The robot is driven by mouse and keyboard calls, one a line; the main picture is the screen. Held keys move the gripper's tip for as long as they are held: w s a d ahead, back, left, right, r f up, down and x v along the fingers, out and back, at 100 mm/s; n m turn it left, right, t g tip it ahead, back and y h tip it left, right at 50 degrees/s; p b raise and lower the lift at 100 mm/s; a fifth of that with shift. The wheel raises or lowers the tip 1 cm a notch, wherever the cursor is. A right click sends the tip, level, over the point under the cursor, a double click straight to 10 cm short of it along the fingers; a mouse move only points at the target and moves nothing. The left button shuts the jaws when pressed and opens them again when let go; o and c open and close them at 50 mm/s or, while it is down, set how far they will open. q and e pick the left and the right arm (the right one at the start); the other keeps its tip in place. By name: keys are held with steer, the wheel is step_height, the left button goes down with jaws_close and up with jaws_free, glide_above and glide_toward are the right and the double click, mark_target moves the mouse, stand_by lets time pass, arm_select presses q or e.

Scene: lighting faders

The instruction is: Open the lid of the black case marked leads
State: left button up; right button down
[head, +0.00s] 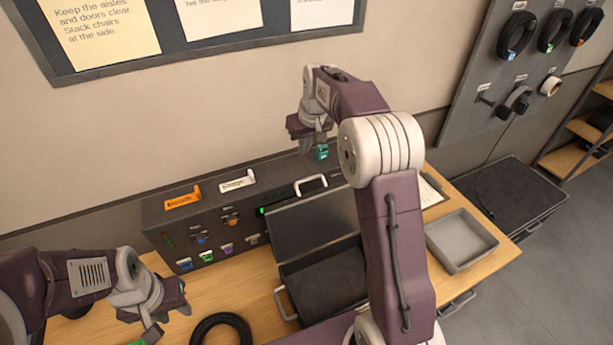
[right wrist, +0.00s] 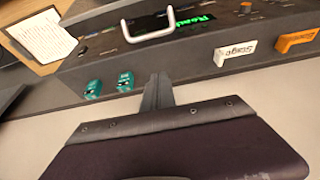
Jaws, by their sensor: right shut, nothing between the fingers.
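An open dark case (head: 270,232) sits on the wooden table in the head view. Its lid (head: 313,217) stands raised at the back, and its dark inside (head: 325,278) shows below. My right arm hides its right part. No "leads" marking is readable. My right gripper (head: 311,147) is shut and empty, high over the back of the table, apart from the case lid. Its closed fingers also show in the right wrist view (right wrist: 158,90), in front of the fader console (right wrist: 195,85). My left gripper (head: 168,318) is low at the left; its finger gap is unclear.
The fader console (head: 160,215) stands behind the case, with an orange label (head: 182,202) and a white handle (head: 311,184). Teal pieces (right wrist: 124,82) are on it. A black cable coil (head: 221,318) lies left of the case. A grey tray (head: 462,240) lies right.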

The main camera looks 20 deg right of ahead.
steer(key=p+x, duration=0.3)
steer(key=x, duration=0.7)
steer(key=s+p, duration=0.1)
steer(key=s, duration=0.3)
steer(key=shift+s+d, duration=0.1)
steer(key=shift+d, duration=0.1)
